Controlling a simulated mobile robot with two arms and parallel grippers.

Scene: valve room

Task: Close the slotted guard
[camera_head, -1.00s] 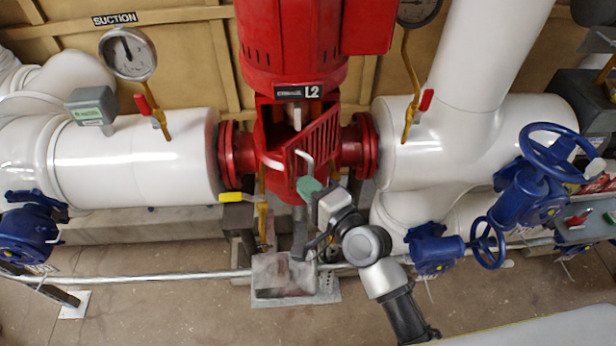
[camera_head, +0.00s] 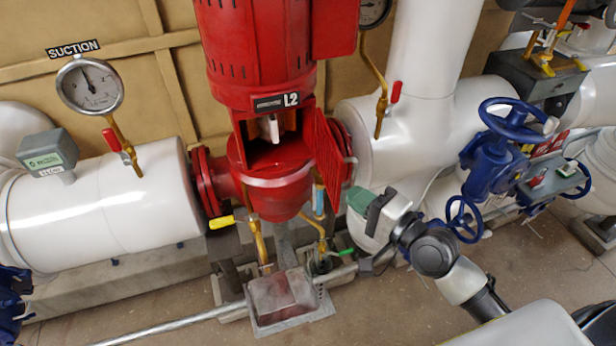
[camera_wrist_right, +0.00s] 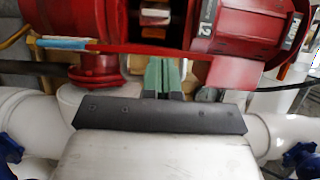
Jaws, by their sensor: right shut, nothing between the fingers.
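The red slotted guard (camera_head: 328,155) is hinged at the right side of the red pump housing (camera_head: 270,180), below the L2 label. It stands swung out to the right, leaving the dark opening (camera_head: 268,153) in the housing uncovered. In the right wrist view the guard (camera_wrist_right: 180,50) shows almost edge-on, as a thin red strip across the view. My right gripper (camera_head: 358,200), with green fingers, is shut and empty just right of and below the guard. Its fingers (camera_wrist_right: 163,75) point at the guard; I cannot tell whether they touch it. My left gripper is not in view.
A yellow-handled valve (camera_head: 228,221) and a grey block (camera_head: 283,295) are below the pump. White pipes (camera_head: 100,215) run on both sides. Blue handwheel valves (camera_head: 495,160) stand to the right of my right arm. A suction gauge (camera_head: 90,86) is at upper left.

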